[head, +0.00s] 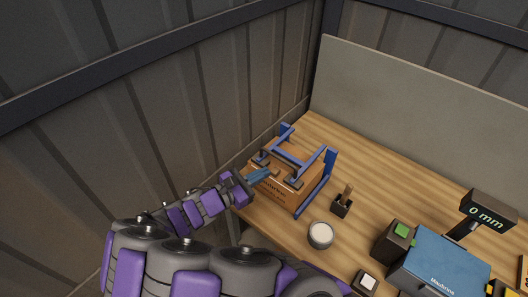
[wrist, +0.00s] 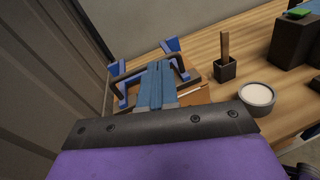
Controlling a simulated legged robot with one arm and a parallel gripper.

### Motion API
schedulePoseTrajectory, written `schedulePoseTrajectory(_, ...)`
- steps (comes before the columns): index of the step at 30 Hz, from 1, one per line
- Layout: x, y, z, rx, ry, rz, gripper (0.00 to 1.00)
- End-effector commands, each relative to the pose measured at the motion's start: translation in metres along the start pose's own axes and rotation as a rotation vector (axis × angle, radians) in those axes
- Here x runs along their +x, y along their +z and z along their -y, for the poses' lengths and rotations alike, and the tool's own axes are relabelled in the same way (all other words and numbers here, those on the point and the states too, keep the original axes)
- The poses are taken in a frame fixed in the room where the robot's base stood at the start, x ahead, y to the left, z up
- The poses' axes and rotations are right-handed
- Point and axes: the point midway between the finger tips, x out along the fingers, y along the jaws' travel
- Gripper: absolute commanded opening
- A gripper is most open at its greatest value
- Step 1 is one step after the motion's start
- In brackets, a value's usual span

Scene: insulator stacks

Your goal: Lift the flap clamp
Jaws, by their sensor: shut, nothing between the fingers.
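A wooden box (head: 282,192) with dark lettering stands at the table's left edge. A clamp of blue and dark bars (head: 290,157) spans its top, with blue uprights at the box's sides. In the wrist view the clamp's bars (wrist: 127,88) show on both sides of my fingers. My gripper (head: 264,172) has its blue fingers together and empty, over the near left edge of the box top. In the wrist view my gripper (wrist: 158,66) hides the middle of the clamp and box. I cannot tell whether the fingertips touch the clamp.
A dark brush holder (head: 342,207) and a round white-topped pot (head: 320,235) stand right of the box. Further right are a blue machine (head: 440,268) and a display reading 0 mm (head: 486,213). A ribbed wall (head: 180,100) is close on the left. The table behind the box is clear.

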Motion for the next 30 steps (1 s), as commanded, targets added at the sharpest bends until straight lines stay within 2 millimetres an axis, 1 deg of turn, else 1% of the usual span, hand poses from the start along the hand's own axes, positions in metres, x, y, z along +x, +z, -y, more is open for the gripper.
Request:
schedulePoseTrajectory(1,-0.013,-0.012,-0.009,-0.047,0.062,0.008,0.00)
schedulePoseTrajectory(3,-0.026,-0.026,-0.017,-0.096,0.127,0.012,0.00)
schedulePoseTrajectory(6,-0.041,-0.039,-0.024,-0.140,0.192,0.018,0.00)
schedulePoseTrajectory(9,-0.047,-0.045,-0.029,-0.159,0.217,0.022,0.00)
schedulePoseTrajectory(12,-0.046,-0.048,-0.033,-0.164,0.221,0.026,0.00)
schedulePoseTrajectory(14,-0.041,-0.049,-0.037,-0.165,0.219,0.028,0.00)
schedulePoseTrajectory(17,-0.026,-0.050,-0.041,-0.166,0.218,0.028,0.00)
schedulePoseTrajectory(28,0.049,-0.048,-0.051,-0.163,0.215,0.023,0.00)
schedulePoseTrajectory(30,0.056,-0.037,-0.054,-0.158,0.217,0.024,0.00)
